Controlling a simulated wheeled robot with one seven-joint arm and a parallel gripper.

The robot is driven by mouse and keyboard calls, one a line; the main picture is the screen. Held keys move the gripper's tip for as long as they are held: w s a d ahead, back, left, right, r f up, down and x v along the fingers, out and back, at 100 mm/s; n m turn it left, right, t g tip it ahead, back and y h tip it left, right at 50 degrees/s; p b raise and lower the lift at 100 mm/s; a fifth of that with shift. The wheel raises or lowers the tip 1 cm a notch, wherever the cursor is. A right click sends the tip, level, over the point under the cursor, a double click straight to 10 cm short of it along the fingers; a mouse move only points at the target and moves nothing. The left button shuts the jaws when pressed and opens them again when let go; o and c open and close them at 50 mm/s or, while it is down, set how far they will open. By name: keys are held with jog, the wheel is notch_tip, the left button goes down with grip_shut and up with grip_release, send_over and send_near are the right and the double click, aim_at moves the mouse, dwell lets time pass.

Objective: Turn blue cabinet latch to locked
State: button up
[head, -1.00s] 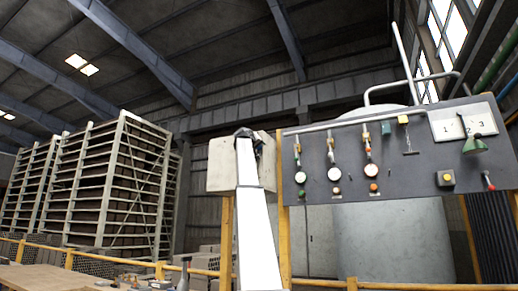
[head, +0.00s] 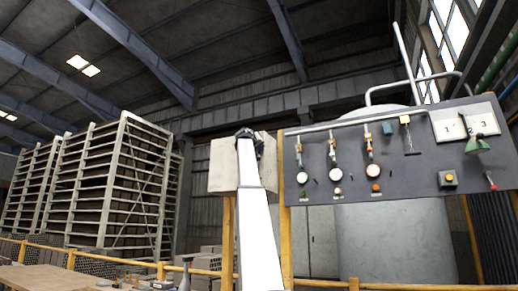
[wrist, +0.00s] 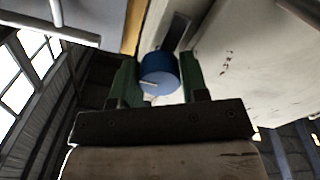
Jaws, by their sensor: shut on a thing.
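The blue latch (wrist: 160,72) is a round knob on the pale cabinet (wrist: 245,70) in the wrist view. A short white line marks its face, lying nearly level in the picture. My gripper (wrist: 158,80) has its two green fingers on either side of the knob and is shut on it. In the head view the cabinet (head: 222,165) is a cream box on yellow posts. My white arm reaches up in front of it, and its dark end is at the box's upper right. The latch is hidden there.
A dark control panel (head: 405,160) with gauges, valves and a green funnel stands just right of the cabinet. A yellow railing (head: 120,260) runs low across the front. Tall racks (head: 120,185) stand far left. The space above the cabinet is open.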

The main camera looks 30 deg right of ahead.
jog(key=shift+s+f+m, duration=0.1)
jog(key=shift+m, duration=0.3)
jog(key=m, duration=0.3)
jog(key=shift+m, duration=0.3)
jog(key=m, duration=0.4)
jog(key=shift+f, duration=0.1)
jog(key=m, duration=0.5)
jog(key=shift+m, duration=1.9)
jog(key=shift+a, duration=0.1)
